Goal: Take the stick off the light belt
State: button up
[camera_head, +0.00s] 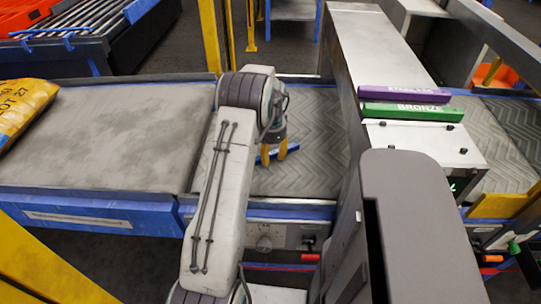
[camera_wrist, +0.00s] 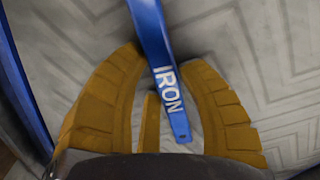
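A blue stick (camera_head: 262,159) lies on the grey chevron-patterned belt (camera_head: 315,125), partly hidden by my gripper in the head view. In the wrist view the blue stick (camera_wrist: 152,35) reads "IRON" in white, and its near end lies between my yellow fingers. My gripper (camera_wrist: 165,60) is open, with fingers on both sides of the stick and a gap to each. In the head view my gripper (camera_head: 274,152) points down at the belt over the stick. I cannot tell the exact height of the fingertips above the belt.
A purple stick (camera_head: 403,91) and a green stick (camera_head: 412,111) marked "BRONZE" lie on a metal housing (camera_head: 425,140) right of the belt. A smooth belt (camera_head: 110,130) with a yellow sack (camera_head: 22,105) is at left. A yellow post (camera_head: 210,35) stands behind.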

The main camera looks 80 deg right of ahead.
grip_shut()
dwell(0.3)
